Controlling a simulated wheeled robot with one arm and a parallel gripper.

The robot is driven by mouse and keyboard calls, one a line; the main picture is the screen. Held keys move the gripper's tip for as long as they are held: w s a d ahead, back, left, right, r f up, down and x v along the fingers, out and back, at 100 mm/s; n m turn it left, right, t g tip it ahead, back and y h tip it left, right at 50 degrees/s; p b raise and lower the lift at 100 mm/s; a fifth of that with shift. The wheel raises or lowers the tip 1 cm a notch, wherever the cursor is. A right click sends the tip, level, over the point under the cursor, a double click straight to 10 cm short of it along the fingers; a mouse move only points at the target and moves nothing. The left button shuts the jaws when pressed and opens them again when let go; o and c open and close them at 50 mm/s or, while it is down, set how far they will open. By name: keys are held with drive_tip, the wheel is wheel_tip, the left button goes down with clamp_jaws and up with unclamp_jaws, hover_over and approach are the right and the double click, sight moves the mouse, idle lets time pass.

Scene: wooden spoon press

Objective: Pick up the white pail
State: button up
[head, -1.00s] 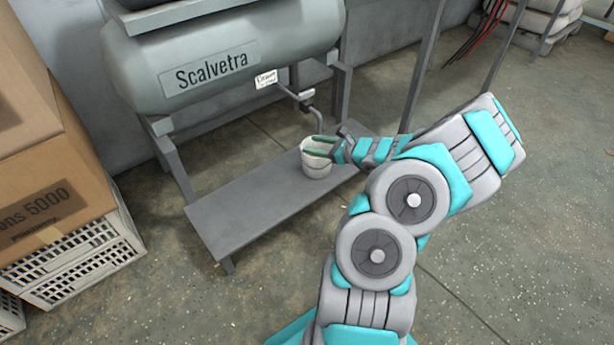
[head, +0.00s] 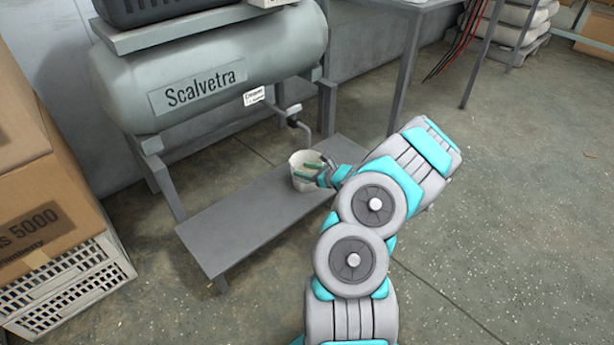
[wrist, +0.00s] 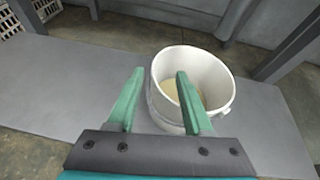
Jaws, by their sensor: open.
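The white pail (head: 302,182) stands upright on the low grey shelf (head: 245,215) under the tank, near its tap. In the wrist view the pail (wrist: 222,116) is open at the top, with some beige contents at the bottom. My gripper (head: 313,171) is at the pail's rim, its green fingers apart. In the wrist view my gripper (wrist: 160,73) has its left finger outside the pail's left wall. The right finger overlaps the opening, so the near-left rim lies between them in the picture. I cannot tell whether either finger touches the pail.
Cardboard boxes (head: 45,185) on a white crate (head: 70,290) stand at the left. A table leg (head: 405,75) rises behind my arm.

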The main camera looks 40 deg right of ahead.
sight(293, 169)
drive_tip(key=x, duration=0.4)
drive_tip(key=shift+s+a+f, duration=0.1)
drive_tip(key=shift+a+f, duration=0.05)
drive_tip(key=shift+c, duration=0.4)
clamp_jaws()
idle(0.8)
